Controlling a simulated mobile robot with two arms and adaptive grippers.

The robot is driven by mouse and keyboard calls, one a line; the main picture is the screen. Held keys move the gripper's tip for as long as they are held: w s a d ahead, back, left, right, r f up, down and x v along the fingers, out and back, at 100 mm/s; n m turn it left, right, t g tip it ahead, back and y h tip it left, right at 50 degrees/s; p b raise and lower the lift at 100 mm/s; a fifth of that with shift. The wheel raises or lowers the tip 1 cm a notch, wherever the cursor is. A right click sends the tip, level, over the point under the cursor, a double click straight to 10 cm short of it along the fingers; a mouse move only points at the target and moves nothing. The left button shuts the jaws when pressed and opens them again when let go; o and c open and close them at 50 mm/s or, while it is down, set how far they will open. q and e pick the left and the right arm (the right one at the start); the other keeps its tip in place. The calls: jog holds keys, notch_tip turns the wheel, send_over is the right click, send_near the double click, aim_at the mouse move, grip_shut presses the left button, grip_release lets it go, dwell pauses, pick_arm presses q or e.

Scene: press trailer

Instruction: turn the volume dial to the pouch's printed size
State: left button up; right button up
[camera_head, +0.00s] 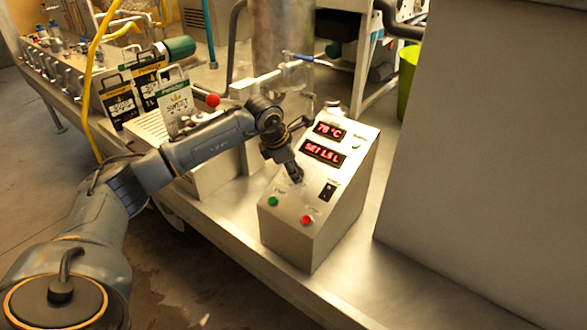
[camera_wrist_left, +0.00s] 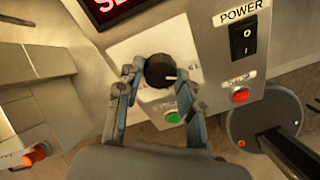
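The volume dial (camera_wrist_left: 160,71) is a round black knob with a pale pointer mark pointing right in the left wrist view. It sits on the sloped face of the grey control box (camera_head: 338,190). My left gripper (camera_head: 294,172) is at the dial and hides most of it in the head view. In the left wrist view its fingers (camera_wrist_left: 158,82) stand apart on either side of the dial; firm contact is not visible. The red display (camera_head: 323,151) reads "SET 1.5 L".
A green button (camera_wrist_left: 174,117) is just below the dial; a red button (camera_wrist_left: 240,96) and black power switch (camera_wrist_left: 243,38) are at right. Another display (camera_head: 330,130) reads 78 °C. Black-labelled pouches (camera_head: 118,103) stand at left. A large grey panel (camera_head: 480,170) borders the right.

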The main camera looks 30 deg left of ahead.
pick_arm(q)
jog(key=o, duration=0.3)
jog(key=v, duration=1.2)
jog(key=shift+w+a, duration=0.1)
